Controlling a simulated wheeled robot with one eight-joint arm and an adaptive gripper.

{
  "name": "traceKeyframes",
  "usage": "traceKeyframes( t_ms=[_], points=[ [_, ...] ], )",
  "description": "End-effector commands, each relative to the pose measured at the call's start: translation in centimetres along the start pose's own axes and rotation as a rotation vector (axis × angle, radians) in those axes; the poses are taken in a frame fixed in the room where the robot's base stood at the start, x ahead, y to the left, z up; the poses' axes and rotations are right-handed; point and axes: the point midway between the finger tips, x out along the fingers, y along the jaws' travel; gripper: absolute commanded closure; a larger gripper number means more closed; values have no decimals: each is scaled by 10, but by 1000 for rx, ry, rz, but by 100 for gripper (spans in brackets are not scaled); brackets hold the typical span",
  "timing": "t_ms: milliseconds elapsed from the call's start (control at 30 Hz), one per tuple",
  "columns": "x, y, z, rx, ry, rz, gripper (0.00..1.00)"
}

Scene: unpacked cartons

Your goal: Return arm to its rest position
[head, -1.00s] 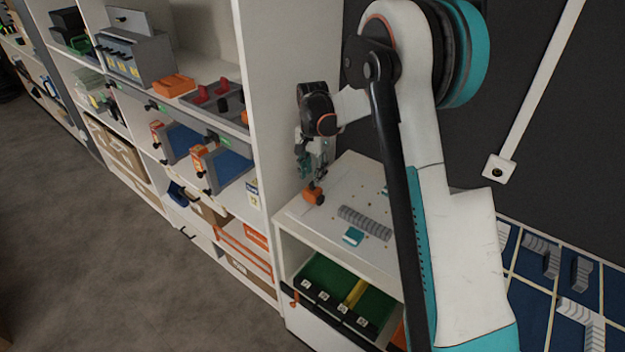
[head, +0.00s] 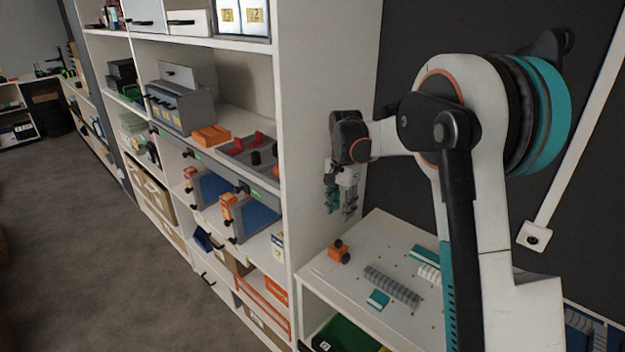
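My gripper (head: 342,203) hangs from my bent arm in the head view, its teal fingers pointing down. It is above the white cabinet top, near the side wall of the tall shelf. The two fingers look apart with nothing seen between them.
A grey ribbed strip (head: 392,287) and a small teal block (head: 378,300) lie on the cabinet top. The tall white shelf (head: 284,190) with bins stands close left of my gripper. A dark wall (head: 410,60) is behind. Open floor (head: 90,240) lies at left.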

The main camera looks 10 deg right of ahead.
Motion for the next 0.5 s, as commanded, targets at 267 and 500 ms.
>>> traceKeyframes(
  t_ms=[267,500],
  points=[
    [-22,14,16,-64,26,-32,65],
    [-57,44,48,-196,85,-91,65]
  ],
)
